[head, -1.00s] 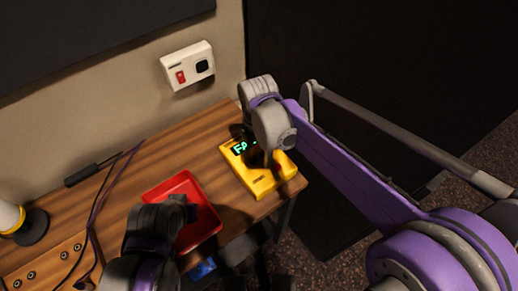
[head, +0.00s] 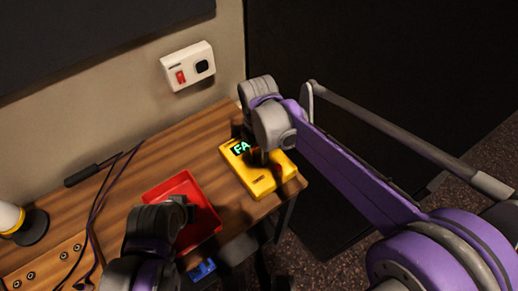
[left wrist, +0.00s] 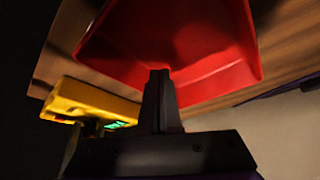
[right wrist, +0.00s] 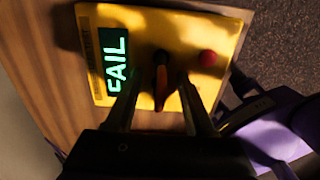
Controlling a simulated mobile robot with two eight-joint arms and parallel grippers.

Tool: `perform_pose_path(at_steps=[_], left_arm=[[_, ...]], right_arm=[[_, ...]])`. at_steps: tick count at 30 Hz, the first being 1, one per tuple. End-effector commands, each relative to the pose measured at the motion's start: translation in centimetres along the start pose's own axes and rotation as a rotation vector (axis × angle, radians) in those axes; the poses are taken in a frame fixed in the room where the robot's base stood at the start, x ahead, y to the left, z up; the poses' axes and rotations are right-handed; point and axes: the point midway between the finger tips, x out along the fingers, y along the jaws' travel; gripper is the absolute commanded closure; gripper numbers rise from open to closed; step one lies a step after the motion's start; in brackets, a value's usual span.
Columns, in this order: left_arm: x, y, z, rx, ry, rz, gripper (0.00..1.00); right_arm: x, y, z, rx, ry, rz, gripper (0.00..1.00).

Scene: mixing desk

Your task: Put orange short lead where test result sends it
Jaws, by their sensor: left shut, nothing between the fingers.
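The yellow tester (head: 262,184) lies on the desk's right end. Its screen reads FAIL in the right wrist view (right wrist: 115,60). An orange piece with a dark end (right wrist: 161,88), seemingly the orange short lead, stands on the tester's face. My right gripper (right wrist: 158,82) is over the tester, open, with one finger on each side of the orange piece and a visible gap at both sides. In the head view its fingers are mostly hidden by its wrist. My left gripper (left wrist: 160,75) is shut and empty by the red tray (left wrist: 215,60).
The red tray (head: 208,224) stands left of the tester. A blue item (head: 203,270) shows below the desk's front edge. Dark cables (head: 100,200) and a socket panel (head: 45,268) lie at left. A white wall box (head: 187,66) hangs behind.

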Motion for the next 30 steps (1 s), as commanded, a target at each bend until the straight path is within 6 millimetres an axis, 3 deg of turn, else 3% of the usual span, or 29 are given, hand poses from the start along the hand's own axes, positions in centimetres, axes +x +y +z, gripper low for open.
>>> perform_pose_path(at_steps=[1,8,30], left_arm=[[0.00,0.00,0.00,0.000,0.000,0.000,1.00],[0.00,0.00,0.00,0.000,0.000,0.000,1.00],[0.00,0.00,0.00,0.000,0.000,0.000,1.00]], right_arm=[[0.00,0.00,0.00,0.000,0.000,0.000,0.57],[0.00,0.00,0.00,0.000,0.000,0.000,0.99],[0.00,0.00,0.00,0.000,0.000,0.000,1.00]])
